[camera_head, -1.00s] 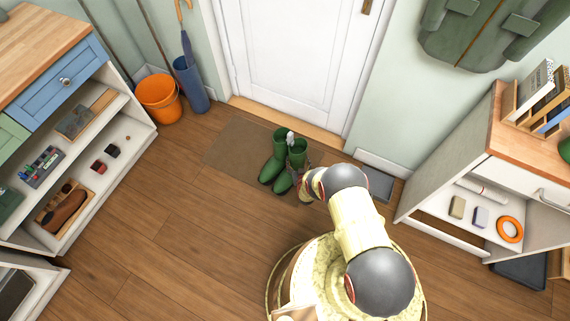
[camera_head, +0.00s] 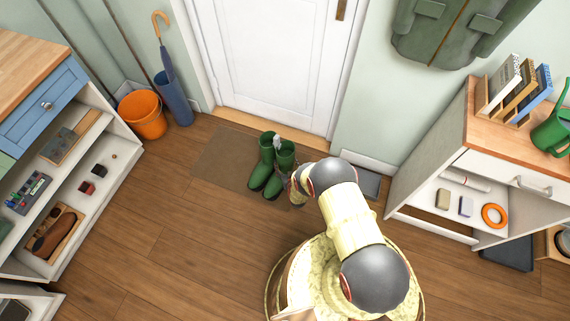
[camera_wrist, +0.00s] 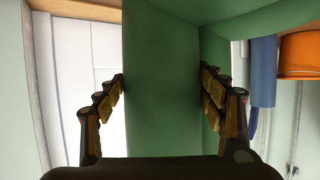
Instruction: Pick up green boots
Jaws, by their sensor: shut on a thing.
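The pair of green boots (camera_head: 267,164) shows near the middle of the head view, upright side by side over the brown mat. I cannot tell whether their soles touch it. My gripper (camera_wrist: 163,84) is shut on a green boot shaft (camera_wrist: 160,105), with one finger on each side in the wrist view. In the head view the end of my arm is at the right-hand boot, and its fingers are partly hidden. The wrist view shows only part of the green surface, filling its middle and upper right.
A brown mat (camera_head: 217,158) lies before the white door (camera_head: 268,55). An orange bucket (camera_head: 143,117) and blue umbrella holder (camera_head: 174,98) stand left. Open shelves (camera_head: 93,190) are at left and a wood-topped cabinet (camera_head: 440,180) at right.

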